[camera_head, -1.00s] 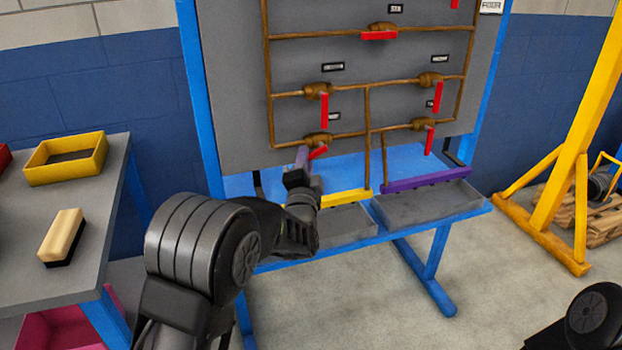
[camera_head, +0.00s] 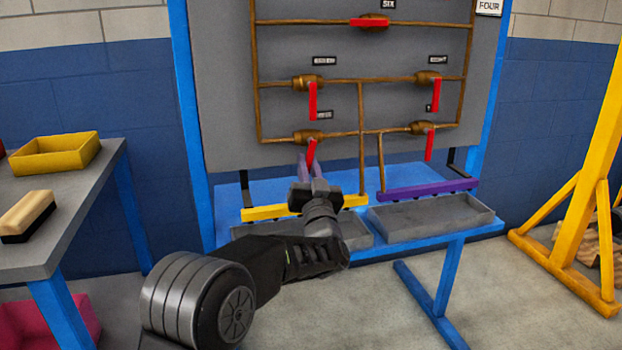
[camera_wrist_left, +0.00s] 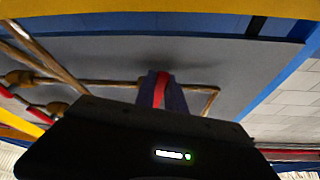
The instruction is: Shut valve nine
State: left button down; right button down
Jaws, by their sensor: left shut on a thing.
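The panel (camera_head: 225,110) carries copper pipes with several brass valves with red handles. My left gripper (camera_head: 308,167) is at the lower-left valve (camera_head: 307,137), its purple-grey fingers shut on that valve's red handle (camera_head: 311,151). The handle hangs down from the valve, tilted slightly left. In the left wrist view the red handle (camera_wrist_left: 159,90) lies between the two fingers (camera_wrist_left: 162,79). The small label (camera_head: 324,115) above this valve is too small to read. My right gripper is out of view.
A yellow bar (camera_head: 262,212) and a purple bar (camera_head: 428,190) run below the panel, with grey trays (camera_head: 432,213) in front. The middle-left valve's handle (camera_head: 313,101) hangs close above. A side table (camera_head: 50,225) stands left, a yellow frame (camera_head: 578,170) right.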

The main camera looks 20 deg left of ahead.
pick_arm(q)
jog(key=shift+w+d+f+n+g+y+b, duration=0.15)
jog(key=shift+n+y+b, duration=0.1)
jog(key=shift+n, duration=0.4)
jog(key=shift+w+d+n+g+y+b, duration=0.1)
jog(key=shift+d+n+g+y+b, duration=0.15)
jog(key=shift+n, duration=0.45)
jog(key=shift+w+d+f+n+g+y+b, duration=0.1)
jog(key=shift+n+y+b, duration=0.15)
jog(key=shift+n, duration=0.4)
jog(key=shift+r+y, duration=0.1)
jog(key=shift+y, duration=0.15)
jog(key=c, duration=1.4)
grip_release()
jog(key=shift+d, duration=0.1)
jog(key=v, duration=0.7)
jog(key=shift+s+p, duration=0.35)
jog(key=shift+p, duration=0.05)
jog(key=shift+d, duration=0.15)
